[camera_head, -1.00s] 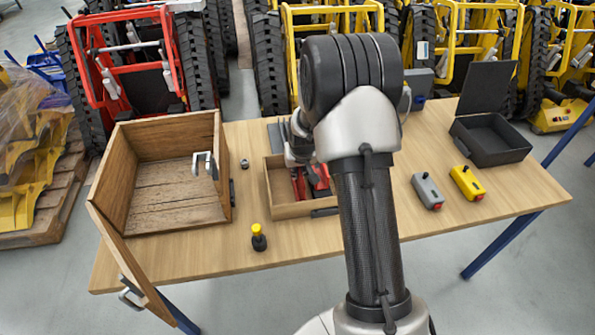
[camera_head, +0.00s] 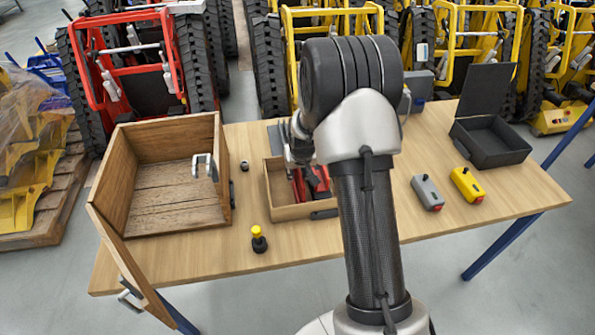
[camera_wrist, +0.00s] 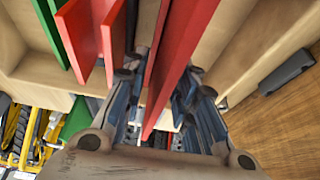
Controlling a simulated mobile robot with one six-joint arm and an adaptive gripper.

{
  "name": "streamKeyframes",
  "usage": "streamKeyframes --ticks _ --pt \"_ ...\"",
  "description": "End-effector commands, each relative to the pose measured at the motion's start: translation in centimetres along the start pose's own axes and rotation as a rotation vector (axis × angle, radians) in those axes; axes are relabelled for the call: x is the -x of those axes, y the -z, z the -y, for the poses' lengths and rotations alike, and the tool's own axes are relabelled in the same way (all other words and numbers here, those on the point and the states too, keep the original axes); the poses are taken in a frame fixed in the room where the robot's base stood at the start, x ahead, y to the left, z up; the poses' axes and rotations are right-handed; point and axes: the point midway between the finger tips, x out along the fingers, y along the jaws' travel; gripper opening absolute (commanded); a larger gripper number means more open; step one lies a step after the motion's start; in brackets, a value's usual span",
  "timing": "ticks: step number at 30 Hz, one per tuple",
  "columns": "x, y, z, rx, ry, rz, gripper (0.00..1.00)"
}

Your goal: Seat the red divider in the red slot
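In the wrist view a thin red divider (camera_wrist: 178,62) stands between the two fingers of my gripper (camera_wrist: 165,80). The fingers are on either side of it; whether both press on it is unclear. Two upright red plates (camera_wrist: 82,40) with a narrow gap between them stand to its left, inside a light wooden tray. In the head view my gripper (camera_head: 297,148) is over the tray (camera_head: 285,213), partly hidden by my arm. Red parts (camera_head: 318,182) show inside the tray below the gripper. The divider's lower edge cannot be made out.
Green plates (camera_wrist: 48,28) stand left of the red ones. A large open wooden box (camera_head: 170,215) is left of the tray. A yellow-topped knob (camera_head: 259,238), grey and yellow control boxes (camera_head: 466,183) and an open black case (camera_head: 495,145) are on the table. The front right is clear.

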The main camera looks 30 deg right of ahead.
Motion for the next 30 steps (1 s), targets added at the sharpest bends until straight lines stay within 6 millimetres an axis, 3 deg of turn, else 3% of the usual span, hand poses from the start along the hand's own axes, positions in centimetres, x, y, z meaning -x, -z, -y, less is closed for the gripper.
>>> streamKeyframes --ticks 15,23,26,30 --pt "10.0 0.2 0.0 0.0 0.0 -0.002 0.26" --pt "12.8 0.1 0.2 0.004 0.002 -0.003 0.26" --pt "15.7 -0.2 1.2 0.02 0.009 -0.009 0.26" --pt "22.7 -2.1 3.6 0.064 0.029 -0.017 0.26"
